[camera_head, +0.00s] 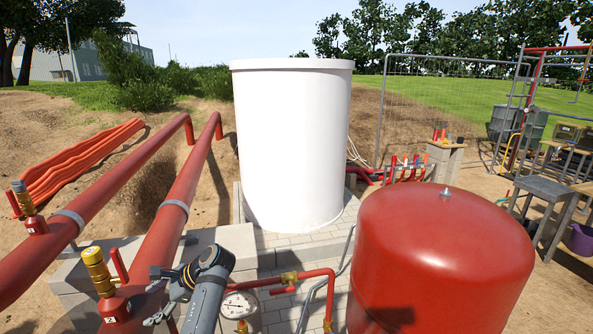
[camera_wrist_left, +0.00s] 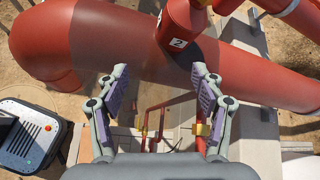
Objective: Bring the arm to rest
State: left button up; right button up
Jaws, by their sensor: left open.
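I cannot tell how far the fingers are from the pipe. My right gripper is in neither view.
A white tank (camera_head: 292,150) stands in the middle, and a red rounded vessel (camera_head: 440,265) stands front right. Two red pipes (camera_head: 165,240) run along the left. A pressure gauge (camera_head: 238,305) and thin red piping (camera_head: 300,277) are close to my left arm. A metal table (camera_head: 545,190) is far right.

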pick_arm(q)
jog(key=s+d+f+n+t+h, duration=0.3)
jog(key=s+f+n+h, duration=0.15)
jog(key=s+f, duration=0.75)
jog(key=s+d+n+t+h, duration=0.2)
jog(key=s+d+n+h, duration=0.35)
jog(key=s+d, duration=0.5)
jog(key=s+a+f+b, duration=0.1)
jog(key=f+b, duration=0.2)
jog(key=f, duration=0.8)
jog(key=s+a+f+n+g+b, duration=0.1)
jog(key=f+b, duration=0.1)
jog(key=f, duration=1)
jog(key=s+a+f+b, duration=0.1)
jog(key=s+f+b, duration=0.15)
jog(key=f, duration=0.85)
jog(key=s+f+b, duration=0.2)
jog(key=s+f, duration=0.6)
jog(key=f, duration=0.3)
jog(key=s+a+f+g+b, duration=0.1)
jog(key=s+f+b, duration=0.2)
jog(key=s+f, duration=0.6)
notch_tip(320, 180, down, 2)
jog(key=shift+s+b, duration=0.2)
jog(key=shift+b, duration=0.1)
